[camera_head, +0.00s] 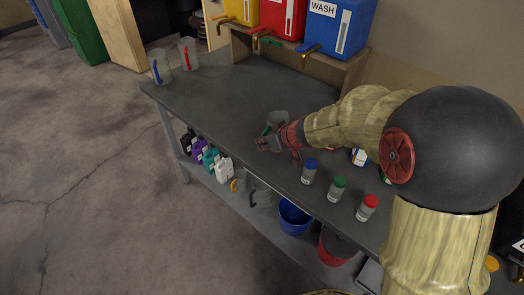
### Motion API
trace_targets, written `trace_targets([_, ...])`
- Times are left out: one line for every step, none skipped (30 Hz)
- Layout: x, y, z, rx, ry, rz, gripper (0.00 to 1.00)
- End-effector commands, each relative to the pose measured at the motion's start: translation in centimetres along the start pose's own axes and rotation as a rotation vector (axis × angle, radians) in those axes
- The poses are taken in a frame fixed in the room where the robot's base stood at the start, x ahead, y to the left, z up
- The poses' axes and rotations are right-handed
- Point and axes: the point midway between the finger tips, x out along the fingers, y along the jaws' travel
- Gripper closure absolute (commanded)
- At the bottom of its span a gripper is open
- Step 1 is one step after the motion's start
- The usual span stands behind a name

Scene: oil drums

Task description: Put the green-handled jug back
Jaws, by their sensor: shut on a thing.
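The green-handled jug (279,118) is a clear, greyish vessel over the middle of the dark workbench (215,95). Its green handle shows at its left side, close to my gripper (268,142). My gripper comes in from the right and is shut on the jug, at or near the handle. The exact contact is small and partly hidden by my gripper and arm. The jug looks about upright. I cannot tell whether its base touches the bench top.
A blue-handled jug (160,66) and a red-handled jug (188,54) stand at the far left corner. Yellow, red and blue tapped containers (340,28) stand on the rear riser. Blue-, green- and red-capped jars (338,190) line the front right. Bottles and buckets fill the lower shelf.

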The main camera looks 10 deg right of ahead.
Motion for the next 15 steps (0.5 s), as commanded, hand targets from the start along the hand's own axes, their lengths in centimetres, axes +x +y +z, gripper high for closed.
trace_targets([0.5,0.1,0.0,-0.001,0.002,0.000,1.00])
trace_targets([0.7,0.1,-0.1,-0.001,0.002,0.001,1.00])
trace_targets([0.8,0.1,-0.1,-0.001,0.002,0.001,1.00])
trace_targets([1.0,0.1,0.0,-0.001,0.002,0.001,1.00])
trace_targets([1.2,0.1,0.0,-0.001,0.001,0.001,1.00])
trace_targets([1.6,0.2,0.1,-0.001,0.000,0.000,1.00])
trace_targets([2.0,0.2,0.2,0.000,0.000,0.000,1.00])
trace_targets([2.3,0.2,0.6,0.001,0.000,0.000,1.00])
trace_targets([2.7,0.2,1.1,0.001,0.000,0.000,1.00])
trace_targets([3.0,0.2,1.4,0.001,-0.001,0.000,1.00])
trace_targets([3.3,0.2,1.6,0.002,-0.001,0.001,1.00])
trace_targets([3.5,0.3,1.9,0.000,0.000,0.001,1.00])
trace_targets([3.7,0.3,2.0,0.001,0.001,0.001,1.00])
trace_targets([3.8,0.3,2.1,-0.001,0.001,0.001,1.00])
trace_targets([3.9,0.3,2.2,-0.001,0.002,0.001,1.00])
